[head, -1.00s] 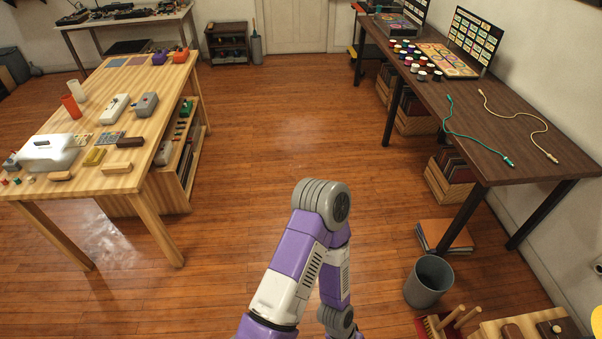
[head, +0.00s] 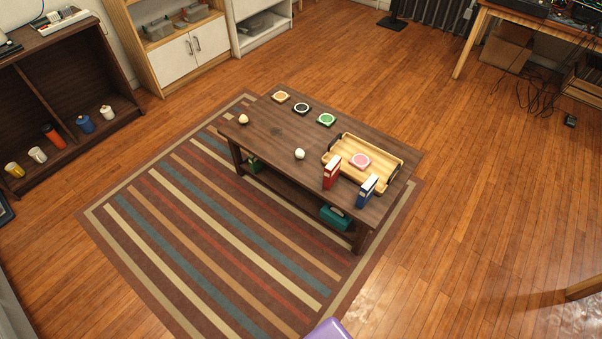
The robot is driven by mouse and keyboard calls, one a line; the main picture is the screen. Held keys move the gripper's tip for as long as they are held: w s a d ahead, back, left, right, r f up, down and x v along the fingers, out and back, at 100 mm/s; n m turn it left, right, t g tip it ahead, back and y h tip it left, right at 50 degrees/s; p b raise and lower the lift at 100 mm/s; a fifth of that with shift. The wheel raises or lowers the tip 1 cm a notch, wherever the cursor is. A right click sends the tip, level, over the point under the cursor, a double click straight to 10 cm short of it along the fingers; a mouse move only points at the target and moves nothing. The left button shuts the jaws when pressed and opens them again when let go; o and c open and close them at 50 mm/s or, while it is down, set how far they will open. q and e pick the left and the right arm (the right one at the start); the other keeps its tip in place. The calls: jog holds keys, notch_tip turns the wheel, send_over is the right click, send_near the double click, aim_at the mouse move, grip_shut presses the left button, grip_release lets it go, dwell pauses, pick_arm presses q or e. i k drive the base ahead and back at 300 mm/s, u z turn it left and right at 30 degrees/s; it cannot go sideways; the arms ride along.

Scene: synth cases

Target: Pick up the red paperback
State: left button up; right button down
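A red book-like item (head: 331,174), which looks like the red paperback, stands upright on the low dark wooden table (head: 270,128). It is near the table's front right part, beside the wooden tray (head: 378,151). A similar blue book (head: 366,193) stands upright to its right, apart from it. Neither of my grippers is in view. Only a small purple piece of my own arm shows at the bottom edge, well short of the table.
On the table are two whitish balls, several round coasters and the tray with a pink-topped coaster. A teal case (head: 335,218) sits on its lower shelf. A striped rug (head: 200,235) lies under and before the table. Open floor is at right; a dark shelf (head: 70,100) stands left.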

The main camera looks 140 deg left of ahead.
aim_at(332, 169)
jog(key=z, duration=5.8)
jog(key=i, duration=2.1)
jog(key=z, duration=2.55)
jog(key=i, duration=0.1)
jog(key=z, duration=0.25)
